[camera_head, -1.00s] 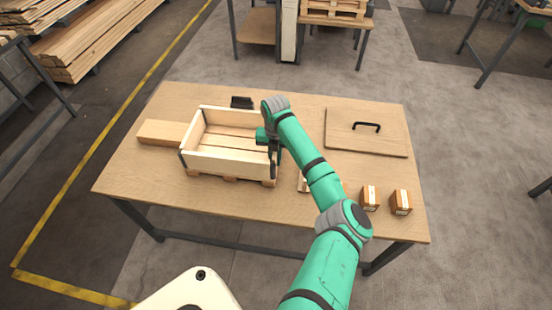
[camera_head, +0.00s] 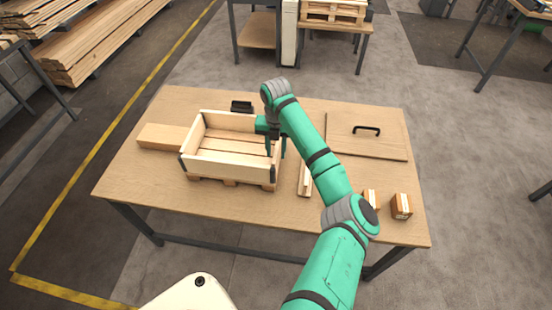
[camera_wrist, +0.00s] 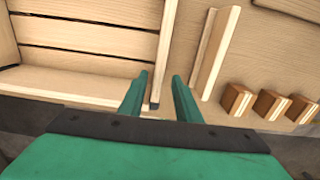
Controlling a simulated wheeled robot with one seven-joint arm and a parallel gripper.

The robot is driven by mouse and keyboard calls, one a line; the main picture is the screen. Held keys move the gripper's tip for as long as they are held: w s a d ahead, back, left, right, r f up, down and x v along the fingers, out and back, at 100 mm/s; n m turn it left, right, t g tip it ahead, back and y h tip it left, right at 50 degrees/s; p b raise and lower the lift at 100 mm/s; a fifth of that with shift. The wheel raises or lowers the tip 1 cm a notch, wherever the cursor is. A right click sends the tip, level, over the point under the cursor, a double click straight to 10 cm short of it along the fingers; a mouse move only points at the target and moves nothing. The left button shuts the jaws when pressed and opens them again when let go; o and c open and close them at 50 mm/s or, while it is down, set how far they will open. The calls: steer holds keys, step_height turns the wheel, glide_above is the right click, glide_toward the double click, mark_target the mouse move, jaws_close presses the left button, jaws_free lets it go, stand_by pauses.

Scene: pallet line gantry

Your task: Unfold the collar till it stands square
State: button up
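The wooden collar (camera_head: 230,165) stands opened out as a four-sided frame on a small pallet (camera_head: 234,182), with dark hinges at its corners. It looks close to rectangular; my arm hides its back right corner in the head view. In the wrist view its right wall (camera_wrist: 167,45) runs up to a dark corner hinge (camera_wrist: 154,105). My gripper (camera_head: 275,148) is at the right wall. In the wrist view my gripper (camera_wrist: 157,85) has its two fingers apart, one on each side of that wall's end, with visible gaps. I see no grip on the wall.
A lid with a black handle (camera_head: 367,131) lies at the right. A wooden strip (camera_head: 304,180) and several small blocks (camera_head: 402,206) lie right of the collar. A plank (camera_head: 160,136) lies left, close to it. A dark item (camera_head: 241,106) sits behind.

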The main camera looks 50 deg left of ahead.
steer(key=shift+r, duration=1.65)
steer(key=shift+w, duration=0.1)
